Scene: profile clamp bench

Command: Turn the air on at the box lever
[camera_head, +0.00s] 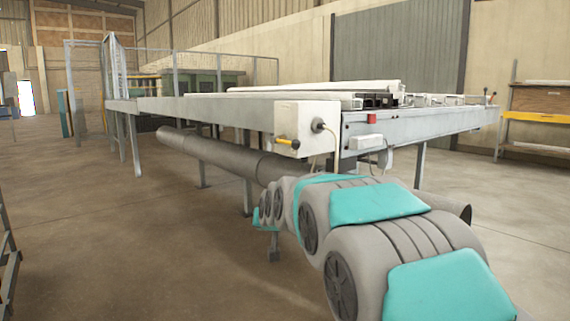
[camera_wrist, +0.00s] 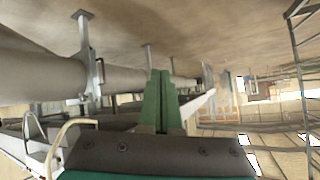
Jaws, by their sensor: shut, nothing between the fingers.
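The pale control box (camera_head: 308,128) is fixed at the near end of the long bench in the head view. Its yellow lever (camera_head: 288,143) sticks out to the left from the box's front face, lying roughly level, with a dark pivot. My gripper's green fingers (camera_wrist: 160,100) are together and empty in the wrist view. In the head view my arm reaches forward below the box, and its links hide the gripper. I cannot make out the lever in the wrist view.
The long bench (camera_head: 200,110) carries pale profiles (camera_head: 310,90). A thick grey pipe (camera_head: 215,152) runs under it; it also shows in the wrist view (camera_wrist: 40,75), which is upside down. A bench leg (camera_wrist: 88,60) stands near the fingers. Floor at left is open.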

